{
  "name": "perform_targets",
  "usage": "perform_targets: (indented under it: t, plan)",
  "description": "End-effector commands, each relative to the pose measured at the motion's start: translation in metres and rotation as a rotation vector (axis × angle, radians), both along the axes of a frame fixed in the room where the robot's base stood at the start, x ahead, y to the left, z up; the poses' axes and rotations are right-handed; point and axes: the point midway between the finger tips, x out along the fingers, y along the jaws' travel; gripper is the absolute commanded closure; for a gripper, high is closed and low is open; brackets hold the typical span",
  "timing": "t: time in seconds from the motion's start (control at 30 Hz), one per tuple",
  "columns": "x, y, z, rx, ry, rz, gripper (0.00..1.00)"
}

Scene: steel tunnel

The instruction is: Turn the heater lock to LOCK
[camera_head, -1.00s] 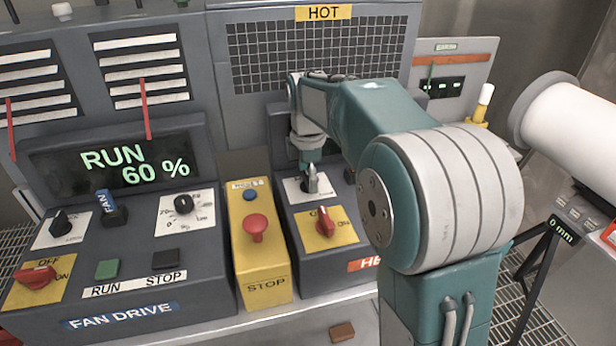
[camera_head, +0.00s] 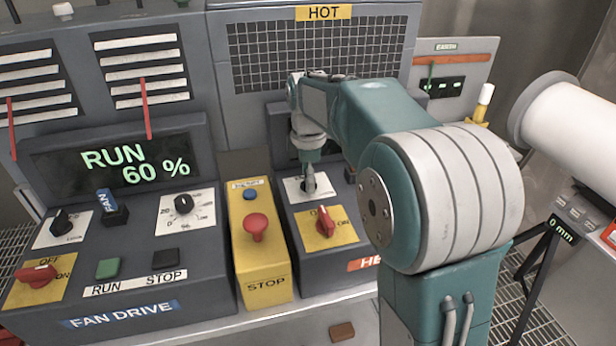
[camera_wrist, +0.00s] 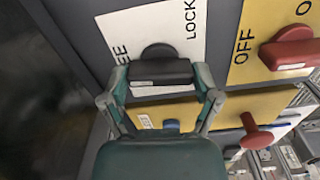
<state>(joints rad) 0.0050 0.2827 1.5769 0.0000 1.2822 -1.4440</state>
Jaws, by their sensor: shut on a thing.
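The heater lock is a black knob (camera_wrist: 160,72) on a white plate (camera_wrist: 150,28), seen in the wrist view. The plate reads LOCK at the right and a partly hidden word ending in EE at the left. My gripper (camera_wrist: 162,80) has a finger at each end of the knob's bar and is shut on it. Which word the knob points at I cannot tell. In the head view my gripper (camera_head: 309,182) reaches down onto the white plate (camera_head: 294,190), and its fingers mostly hide the knob.
A red OFF/ON switch (camera_head: 325,221) sits on a yellow plate just in front of the lock. A yellow STOP box with a red mushroom button (camera_head: 255,226) stands to the left. A HOT grille (camera_head: 320,54) rises behind. The fan display (camera_head: 136,163) reads RUN 60 %.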

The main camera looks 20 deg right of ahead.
Motion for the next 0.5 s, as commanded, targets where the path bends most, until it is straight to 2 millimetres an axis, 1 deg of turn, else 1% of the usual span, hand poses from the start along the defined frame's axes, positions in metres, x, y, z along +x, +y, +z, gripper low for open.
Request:
perform_targets:
  t: [0.5]
  plan:
    - [0.0008, 0.0000, -0.0011, 0.001, -0.001, -0.467, 0.68]
